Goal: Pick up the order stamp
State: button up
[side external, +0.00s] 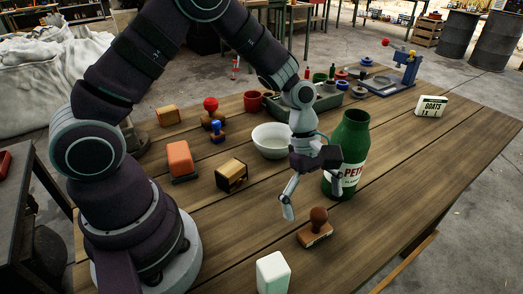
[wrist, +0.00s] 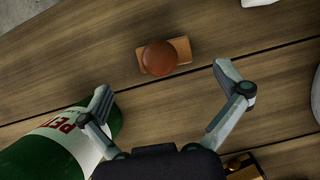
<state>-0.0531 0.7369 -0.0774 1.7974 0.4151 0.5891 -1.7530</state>
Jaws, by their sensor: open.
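A wooden stamp with a round brown knob (side external: 317,222) stands upright on the table near its front edge. It also shows in the wrist view (wrist: 160,58), seen from above, just beyond the fingertips and roughly between their lines. I cannot read any label on it. My gripper (side external: 313,199) is open and empty above the table, a little behind the stamp and apart from it. Its two spread fingers (wrist: 163,80) show in the wrist view. A red-knobbed stamp (side external: 211,112) and a blue-handled stamp (side external: 216,130) stand farther back left.
A green bottle (side external: 352,135) stands close to my right finger. A white block (side external: 273,273) is near the front edge. A white bowl (side external: 271,140), a wooden box-like item (side external: 231,175) and an orange block (side external: 180,160) lie left. The right tabletop is mostly clear.

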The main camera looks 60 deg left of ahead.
aim_at(315, 227)
jog(key=x, duration=0.4)
jog(key=shift+s+f, duration=0.2)
jog(key=shift+f, duration=0.15)
jog(key=shift+c, duration=0.3)
jog(key=c, duration=1.2)
